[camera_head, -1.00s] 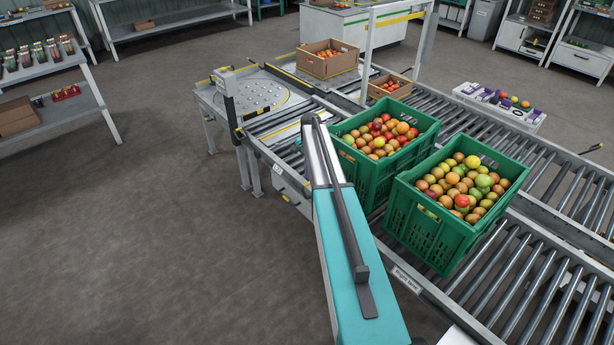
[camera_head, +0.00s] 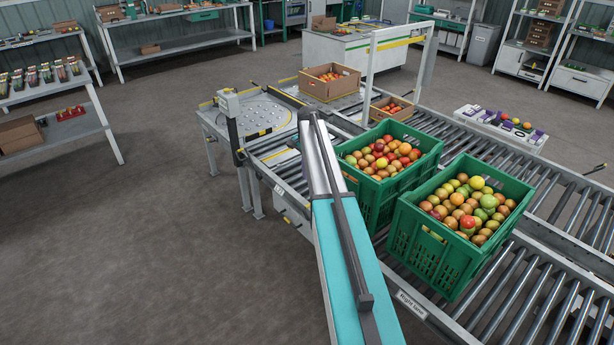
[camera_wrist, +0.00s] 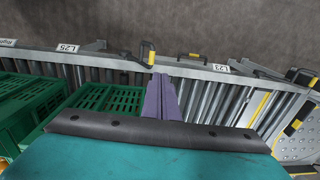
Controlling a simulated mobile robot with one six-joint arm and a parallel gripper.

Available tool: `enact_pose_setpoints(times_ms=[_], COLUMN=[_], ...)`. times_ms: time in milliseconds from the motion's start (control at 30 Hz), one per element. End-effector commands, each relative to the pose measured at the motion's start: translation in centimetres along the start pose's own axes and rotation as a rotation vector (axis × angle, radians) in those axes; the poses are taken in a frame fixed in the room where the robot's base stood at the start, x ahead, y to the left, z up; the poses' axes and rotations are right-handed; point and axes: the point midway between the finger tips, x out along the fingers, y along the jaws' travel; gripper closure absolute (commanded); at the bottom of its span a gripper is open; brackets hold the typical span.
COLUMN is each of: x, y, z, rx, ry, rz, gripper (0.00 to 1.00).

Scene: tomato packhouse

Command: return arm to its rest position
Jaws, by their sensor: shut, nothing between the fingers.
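My arm (camera_head: 352,270), a teal link with a dark bar and a pale grey part beyond it, reaches up the middle of the head view along the left side of the green crates. My gripper (camera_wrist: 158,85) shows in the wrist view as two narrow purple-grey fingers lying together beyond a dark padded edge. It is shut with nothing in it. In the head view I cannot make out the fingertips.
Two green crates of tomatoes, one nearer (camera_head: 434,250) and one behind (camera_head: 375,198), stand on the roller conveyor (camera_head: 505,300) right of my arm. A cardboard box (camera_head: 330,92) stands beyond. A shelf (camera_head: 62,135) is at left. The grey floor (camera_head: 150,240) at left is clear.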

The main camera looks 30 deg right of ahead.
Motion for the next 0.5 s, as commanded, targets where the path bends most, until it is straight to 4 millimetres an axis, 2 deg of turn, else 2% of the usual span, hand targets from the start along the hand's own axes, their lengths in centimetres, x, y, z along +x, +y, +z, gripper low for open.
enact_pose_setpoints(times_ms=[367,500], x=[0.0,0.3], y=[0.0,-0.6], z=[0.1,1.1], rx=[-0.001,-0.014], ry=[0.0,-0.003], rz=[0.0,0.003], gripper=[1.0,1.0])
